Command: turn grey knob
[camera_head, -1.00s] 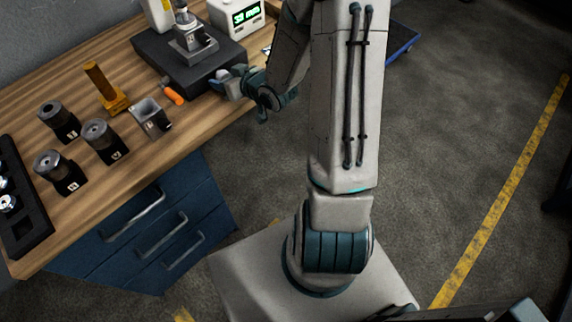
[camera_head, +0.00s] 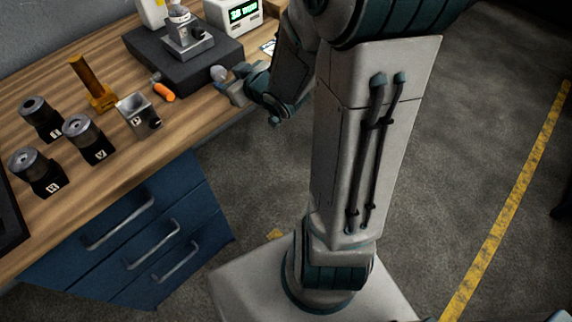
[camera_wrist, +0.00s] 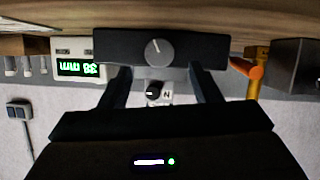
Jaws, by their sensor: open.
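The grey knob (camera_wrist: 158,52) is a round disc with a white pointer line, on the front of a dark block (camera_wrist: 110,48). The wrist view shows the scene upside down. In the head view the knob (camera_head: 219,73) is a small grey round shape at the block's (camera_head: 150,50) right end, just beyond my gripper (camera_head: 232,88). My gripper (camera_wrist: 159,70) is open, its two dark fingers apart on either side of the knob in the picture. I see no contact with it. A smaller black knob (camera_wrist: 153,92) beside an N label is on the fixture on the block.
A box with a green display (camera_head: 243,15) stands behind the block. Blue drawers (camera_head: 130,235) are below.

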